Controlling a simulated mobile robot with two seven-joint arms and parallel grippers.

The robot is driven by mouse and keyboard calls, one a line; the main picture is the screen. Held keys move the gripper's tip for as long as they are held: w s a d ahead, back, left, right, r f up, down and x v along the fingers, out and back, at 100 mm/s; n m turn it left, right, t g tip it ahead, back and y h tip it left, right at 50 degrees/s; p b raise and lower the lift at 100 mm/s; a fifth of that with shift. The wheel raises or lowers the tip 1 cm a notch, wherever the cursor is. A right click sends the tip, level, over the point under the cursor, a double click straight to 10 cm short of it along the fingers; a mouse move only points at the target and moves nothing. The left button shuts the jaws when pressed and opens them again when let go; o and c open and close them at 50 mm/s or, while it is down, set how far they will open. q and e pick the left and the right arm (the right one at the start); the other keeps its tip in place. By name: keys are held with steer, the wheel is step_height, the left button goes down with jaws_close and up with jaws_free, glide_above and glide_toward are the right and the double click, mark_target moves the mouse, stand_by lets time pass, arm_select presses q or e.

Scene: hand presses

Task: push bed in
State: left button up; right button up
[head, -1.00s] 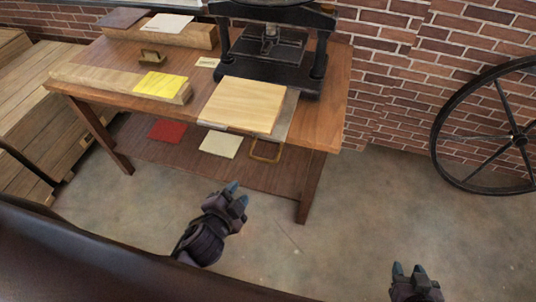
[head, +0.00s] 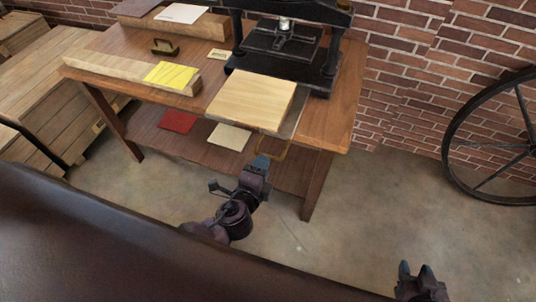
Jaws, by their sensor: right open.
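The black hand press (head: 290,45) stands at the back right of the wooden table. Its bed (head: 299,110) is slid out toward me, with a pale wooden board (head: 253,99) lying on it. A brass loop handle (head: 285,150) hangs at the bed's front edge. My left gripper (head: 262,163) is just below and left of this handle; I cannot tell whether it touches it. Its fingers overlap in the view, so their opening is unclear. My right gripper (head: 415,268) is open and empty, low at the right over the floor.
The table (head: 330,123) also bears a long wooden block with a yellow sheet (head: 172,74) and a small brass-coloured piece (head: 164,47). Red (head: 177,121) and cream (head: 229,137) sheets lie on the lower shelf. A spoked wheel (head: 500,140) leans at the right wall.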

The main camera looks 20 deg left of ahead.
mark_target(268, 155)
arm_select(q)
steer(key=shift+x, duration=2.6)
jaws_close()
